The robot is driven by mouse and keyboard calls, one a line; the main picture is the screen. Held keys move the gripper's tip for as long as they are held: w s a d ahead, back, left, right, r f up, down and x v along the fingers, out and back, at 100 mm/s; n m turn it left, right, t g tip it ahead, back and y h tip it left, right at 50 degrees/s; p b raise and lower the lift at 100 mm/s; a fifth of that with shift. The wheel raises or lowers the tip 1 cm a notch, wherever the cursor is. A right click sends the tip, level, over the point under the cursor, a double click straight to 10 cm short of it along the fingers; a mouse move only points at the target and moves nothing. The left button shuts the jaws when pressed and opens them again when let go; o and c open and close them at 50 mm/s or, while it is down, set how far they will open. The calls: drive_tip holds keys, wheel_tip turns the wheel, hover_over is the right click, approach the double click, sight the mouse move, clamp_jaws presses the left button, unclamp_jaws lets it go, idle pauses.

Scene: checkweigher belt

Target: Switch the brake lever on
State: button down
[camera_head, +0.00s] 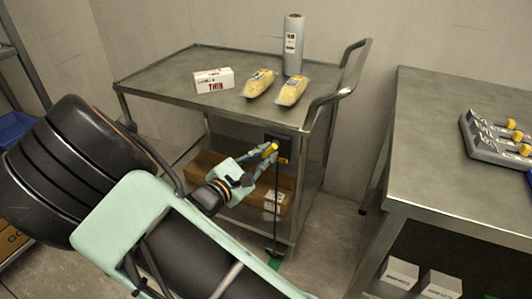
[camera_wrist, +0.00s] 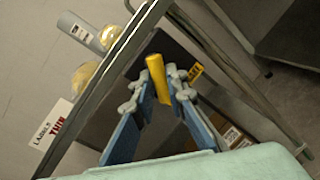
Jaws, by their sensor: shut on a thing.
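The brake lever (camera_head: 270,149) has a yellow handle and sits at a black box (camera_head: 285,143) on the near right side of the steel cart, below its top. My gripper (camera_head: 262,160) reaches it from the left and is shut on the yellow handle. In the wrist view the yellow handle (camera_wrist: 156,74) stands between the fingertips of my gripper (camera_wrist: 157,88), with its upper end sticking out past them. The lever's base is partly hidden by the fingers. A yellow label (camera_wrist: 196,72) shows on the dark box behind.
The steel cart (camera_head: 180,73) carries a white box (camera_head: 213,79), two yellow packs (camera_head: 258,83) and a grey cylinder (camera_head: 293,45). A cardboard box (camera_head: 210,164) lies on its lower shelf. A steel table (camera_head: 460,185) stands right, across a gap. A rod leads down to a green part (camera_head: 275,262).

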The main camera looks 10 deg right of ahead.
drive_tip(key=shift+d+r, duration=0.1)
drive_tip(key=c, duration=1.9)
unclamp_jaws()
drive_tip(key=shift+c, duration=0.2)
drive_tip(key=shift+s+a, duration=0.15)
drive_tip(key=shift+a, duration=0.2)
drive_tip(key=v, duration=1.1)
drive_tip(key=shift+s, duration=0.1)
